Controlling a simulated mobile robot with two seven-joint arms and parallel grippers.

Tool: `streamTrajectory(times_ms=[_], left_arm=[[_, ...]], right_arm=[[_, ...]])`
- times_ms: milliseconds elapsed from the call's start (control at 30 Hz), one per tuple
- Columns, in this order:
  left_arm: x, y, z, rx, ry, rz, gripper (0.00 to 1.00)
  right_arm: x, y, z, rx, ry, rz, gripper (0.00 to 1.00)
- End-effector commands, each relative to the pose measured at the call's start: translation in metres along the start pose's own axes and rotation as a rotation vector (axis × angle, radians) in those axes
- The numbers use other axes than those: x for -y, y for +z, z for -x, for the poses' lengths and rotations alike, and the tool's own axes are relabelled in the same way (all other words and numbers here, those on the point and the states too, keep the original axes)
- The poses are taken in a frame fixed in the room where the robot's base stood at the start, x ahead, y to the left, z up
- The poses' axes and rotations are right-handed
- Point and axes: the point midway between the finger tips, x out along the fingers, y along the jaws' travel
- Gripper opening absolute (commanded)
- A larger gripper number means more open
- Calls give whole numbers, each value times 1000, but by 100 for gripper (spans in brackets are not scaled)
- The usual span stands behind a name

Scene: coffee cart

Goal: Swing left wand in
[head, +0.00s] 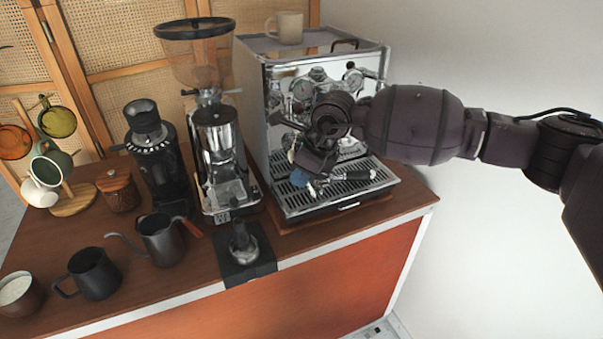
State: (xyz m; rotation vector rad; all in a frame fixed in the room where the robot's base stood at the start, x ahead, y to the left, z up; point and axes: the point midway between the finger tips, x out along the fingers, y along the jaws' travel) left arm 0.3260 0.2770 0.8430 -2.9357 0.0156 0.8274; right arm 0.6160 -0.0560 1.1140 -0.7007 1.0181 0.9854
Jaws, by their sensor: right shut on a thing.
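The chrome espresso machine (278,92) stands at the back right of the counter, with gauges and knobs on its front. My right arm reaches in from the right across the machine's front. My right gripper (303,170) is shut at the left part of the front, above the drip tray, where the left wand is. The gripper and wrist hide most of the wand, so its exact angle cannot be told. A small blue part shows at the gripper's tip. My left gripper is not in view.
A grinder (218,150) stands close left of the machine. A beige cup (290,27) sits on top. A kettle (162,240), dark pitcher (95,274) and tamper (243,246) stand on the counter (205,270).

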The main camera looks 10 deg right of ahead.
Motion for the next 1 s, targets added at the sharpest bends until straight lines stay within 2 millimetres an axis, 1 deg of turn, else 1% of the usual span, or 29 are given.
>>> streamTrajectory(times_ms=[233, 367, 700, 900, 1000], left_arm=[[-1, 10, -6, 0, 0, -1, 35], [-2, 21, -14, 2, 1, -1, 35], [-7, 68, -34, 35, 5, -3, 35], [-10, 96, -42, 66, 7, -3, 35], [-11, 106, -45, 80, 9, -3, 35]], right_arm=[[2, -2, -8, 24, -26, 11, 0], [4, -2, -16, 57, -58, 22, 0], [16, 0, -41, 181, -184, 70, 0], [25, 4, -54, 262, -267, 101, 0], [30, 6, -60, 304, -309, 115, 0]])
